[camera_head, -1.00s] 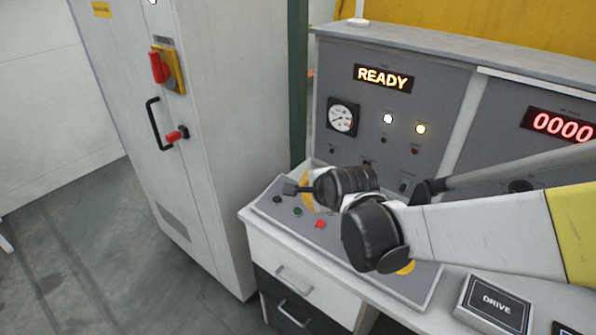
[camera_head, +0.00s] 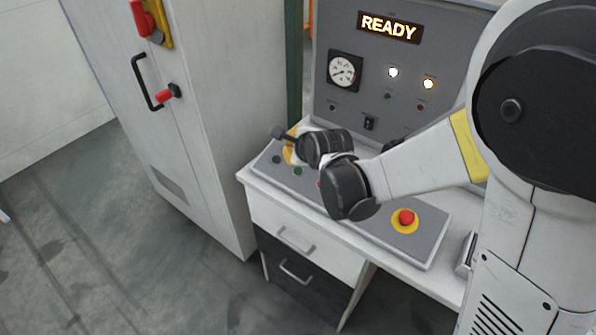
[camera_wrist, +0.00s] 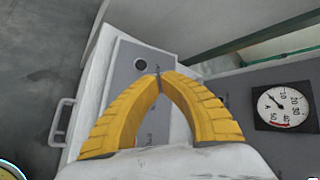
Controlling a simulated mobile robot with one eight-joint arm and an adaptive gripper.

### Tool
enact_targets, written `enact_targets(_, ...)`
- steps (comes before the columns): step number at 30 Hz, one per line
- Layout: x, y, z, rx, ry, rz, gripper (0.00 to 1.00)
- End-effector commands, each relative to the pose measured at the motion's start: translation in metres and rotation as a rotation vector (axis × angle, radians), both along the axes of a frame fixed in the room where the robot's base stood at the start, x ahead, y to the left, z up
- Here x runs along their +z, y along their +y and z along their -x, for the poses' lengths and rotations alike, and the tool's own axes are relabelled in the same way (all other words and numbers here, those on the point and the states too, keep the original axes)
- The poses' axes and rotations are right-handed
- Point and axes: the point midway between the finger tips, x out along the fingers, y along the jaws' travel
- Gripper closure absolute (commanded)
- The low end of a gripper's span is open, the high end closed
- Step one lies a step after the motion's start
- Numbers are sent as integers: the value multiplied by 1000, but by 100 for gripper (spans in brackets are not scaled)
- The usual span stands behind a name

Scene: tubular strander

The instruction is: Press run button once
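The sloped grey button panel (camera_head: 375,222) lies on the white desk. Near its left end are a dark button (camera_head: 276,159) and a green button (camera_head: 298,171); a red button (camera_head: 318,184) is partly hidden by my wrist. I cannot read which is the run button. My gripper (camera_head: 289,156) is over the panel's left end, just behind the green button in the head view. In the wrist view my gripper's yellow fingers (camera_wrist: 160,77) meet at their tips and hold nothing. One dark button (camera_wrist: 140,65) shows just beyond them; contact cannot be told.
A red stop button (camera_head: 405,217) on a yellow base is at the panel's right. Behind stands a console with a READY display (camera_head: 389,27) and a gauge (camera_head: 344,70). A tall cabinet (camera_head: 200,110) with a handle is at left. Floor before the desk is clear.

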Motion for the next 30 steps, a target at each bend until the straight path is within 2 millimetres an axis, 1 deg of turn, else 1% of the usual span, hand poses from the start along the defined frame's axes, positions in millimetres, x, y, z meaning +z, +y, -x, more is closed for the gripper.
enact_targets(1, -7, -1, -1, -1, 0, 1, 100)
enact_targets(5, -22, -4, -4, 0, 0, 1, 100)
enact_targets(12, -56, -9, -11, 0, 0, 1, 100)
enact_targets(16, -71, -12, -15, -1, 0, 1, 100)
enact_targets(21, -78, -14, -17, 0, 0, 1, 100)
enact_targets(30, -77, -14, -17, 1, 0, 1, 100)
